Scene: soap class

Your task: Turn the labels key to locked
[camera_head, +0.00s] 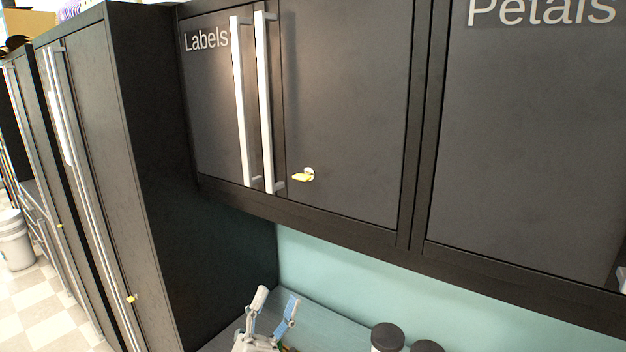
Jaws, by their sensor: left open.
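The wall cabinet marked "Labels" (206,41) has two dark doors with long silver handles (264,100) side by side. A yellow key (303,176) sits in a round silver lock low on its right-hand door. The key's bow lies roughly level, pointing left. My left gripper (277,301) is at the bottom of the view, below the cabinet and well apart from the key. Its two fingers point up and are spread, with nothing seen between them. My right gripper is not in view.
A tall dark cabinet (165,180) stands at left, its side beside the wall cabinet. The "Petals" cabinet (535,130) adjoins at right. Dark-lidded containers (387,336) stand on the grey counter (325,318) below. A white bucket (14,240) is on the floor far left.

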